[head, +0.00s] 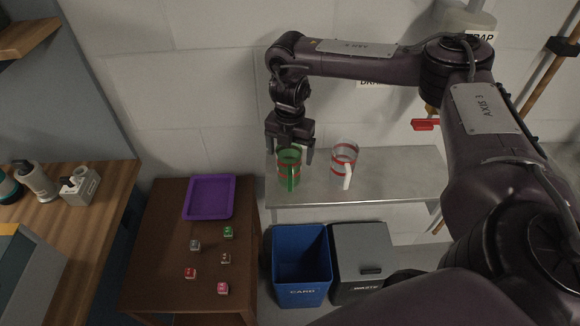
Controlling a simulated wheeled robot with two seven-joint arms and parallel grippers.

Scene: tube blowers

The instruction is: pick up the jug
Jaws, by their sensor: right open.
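A green jug (289,171) with red bands and a green handle stands on the pale shelf (390,188). A clear jug (345,155) with red bands and a white handle stands to its right on the same shelf. My right gripper (290,154) is open, pointing down, at the top of the green jug. Its fingers overlap the jug's upper part in the picture; I cannot tell whether they touch it. My left gripper is not in view.
A blue bin (302,270) and a grey waste bin (361,255) stand below the shelf. A brown table (160,270) at left holds a purple tray (209,197) and several small cubes. A red lever (425,125) sticks out above the shelf's right part.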

